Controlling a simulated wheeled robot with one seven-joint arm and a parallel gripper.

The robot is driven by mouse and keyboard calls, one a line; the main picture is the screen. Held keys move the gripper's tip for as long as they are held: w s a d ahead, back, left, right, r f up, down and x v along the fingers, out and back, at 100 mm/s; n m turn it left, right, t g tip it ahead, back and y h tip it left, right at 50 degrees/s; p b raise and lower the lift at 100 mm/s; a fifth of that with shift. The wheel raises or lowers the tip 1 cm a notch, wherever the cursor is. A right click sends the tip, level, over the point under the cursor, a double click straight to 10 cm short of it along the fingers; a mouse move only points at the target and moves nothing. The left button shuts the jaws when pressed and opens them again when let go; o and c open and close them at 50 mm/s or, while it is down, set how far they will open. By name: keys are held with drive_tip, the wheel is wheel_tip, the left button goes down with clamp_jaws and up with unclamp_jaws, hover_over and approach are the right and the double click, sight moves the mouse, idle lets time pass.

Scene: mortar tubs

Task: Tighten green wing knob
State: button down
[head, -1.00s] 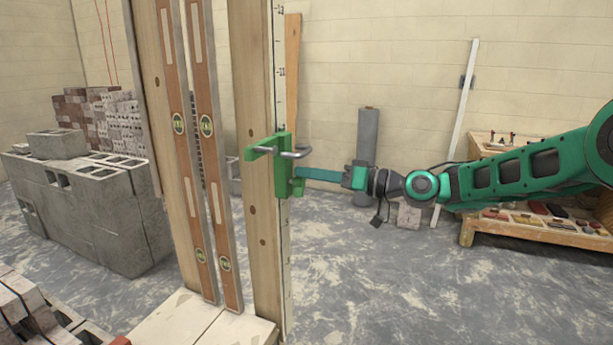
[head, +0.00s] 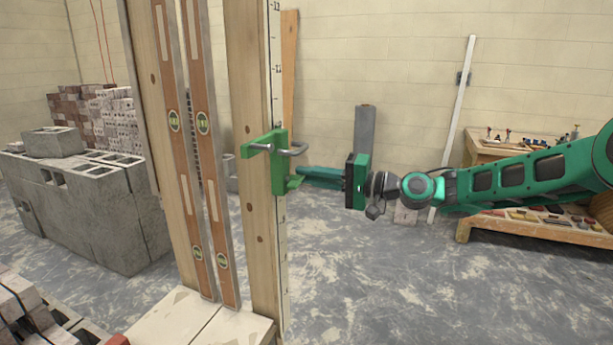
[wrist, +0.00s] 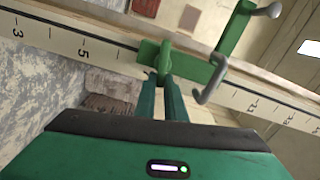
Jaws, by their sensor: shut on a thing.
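The green wing knob (head: 294,183) is on the right side of a green clamp (head: 279,165), low on its body. The clamp sits against a wooden post (head: 256,215) with a marked scale strip, and grey bent rods stick out at its top. My gripper (head: 302,174) reaches in level from the right, its fingers at the knob. In the wrist view my gripper (wrist: 163,82) is shut on the knob (wrist: 164,58), with the clamp (wrist: 195,68) just behind. The fingers partly hide the knob.
Two spirit levels (head: 211,150) stand upright left of the post. Concrete blocks (head: 95,205) are stacked at the left. A wooden bench (head: 530,228) with tools stands at the right behind my arm.

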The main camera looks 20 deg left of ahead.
drive_tip(key=shift+w+d+f+m, duration=0.15)
drive_tip(key=shift+w+f+m, duration=0.05)
drive_tip(key=shift+m, duration=0.35)
drive_tip(key=shift+w+d+f+m, duration=0.1)
drive_tip(key=shift+w+f+m, duration=0.1)
drive_tip(key=shift+m, duration=0.35)
drive_tip(key=c, duration=1.8)
unclamp_jaws()
drive_tip(key=shift+s+a, duration=0.1)
drive_tip(key=shift+s, duration=0.15)
drive_tip(key=d, duration=1)
drive_tip(key=shift+s+d, duration=0.35)
drive_tip(key=shift+d, duration=0.05)
